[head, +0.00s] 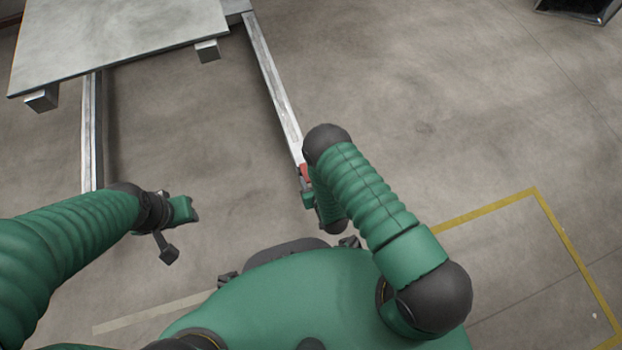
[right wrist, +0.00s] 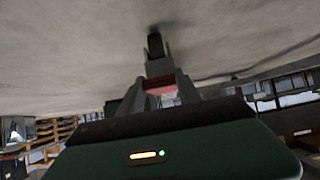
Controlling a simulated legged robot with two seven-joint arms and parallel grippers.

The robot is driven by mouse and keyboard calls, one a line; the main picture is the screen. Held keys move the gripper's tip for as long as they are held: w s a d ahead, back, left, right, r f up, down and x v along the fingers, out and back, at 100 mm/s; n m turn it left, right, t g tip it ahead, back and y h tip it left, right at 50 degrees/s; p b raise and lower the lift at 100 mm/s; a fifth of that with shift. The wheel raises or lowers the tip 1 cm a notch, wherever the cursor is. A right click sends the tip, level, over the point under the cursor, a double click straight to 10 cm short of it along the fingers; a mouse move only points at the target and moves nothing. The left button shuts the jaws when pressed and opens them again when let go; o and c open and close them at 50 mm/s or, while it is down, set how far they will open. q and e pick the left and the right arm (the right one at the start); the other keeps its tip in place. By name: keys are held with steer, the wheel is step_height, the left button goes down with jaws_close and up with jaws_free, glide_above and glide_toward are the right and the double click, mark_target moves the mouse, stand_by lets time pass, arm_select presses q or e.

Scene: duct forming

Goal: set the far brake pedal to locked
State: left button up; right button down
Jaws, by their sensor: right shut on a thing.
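A red part (head: 305,173), which looks like a brake pedal, sits at the near end of the right metal rail (head: 272,75) in the head view. My right gripper (head: 306,190) is at this rail end, mostly hidden by my own arm. In the right wrist view, my right gripper (right wrist: 160,84) is shut on the red part (right wrist: 160,90), with a grey post with a black tip (right wrist: 155,48) just beyond. Whether the pedal is locked cannot be told. My left gripper (head: 187,210) hangs near the left rail's (head: 91,135) end, apart from it; its fingers are unclear.
A grey metal table (head: 115,38) stands at the upper left, joined to the rails. Floor between the rails is clear. Yellow floor tape (head: 485,208) lies at the right, and a dark bin-like object (head: 580,8) is at the upper right.

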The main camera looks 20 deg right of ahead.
arm_select(q)
steer(key=shift+f, duration=0.15)
arm_select(e)
steer(key=shift+s+f+t, duration=0.1)
steer(key=shift+f+t, duration=0.1)
steer(key=shift+t, duration=0.1)
steer(key=c, duration=0.8)
jaws_free()
steer(key=shift+c, duration=0.2)
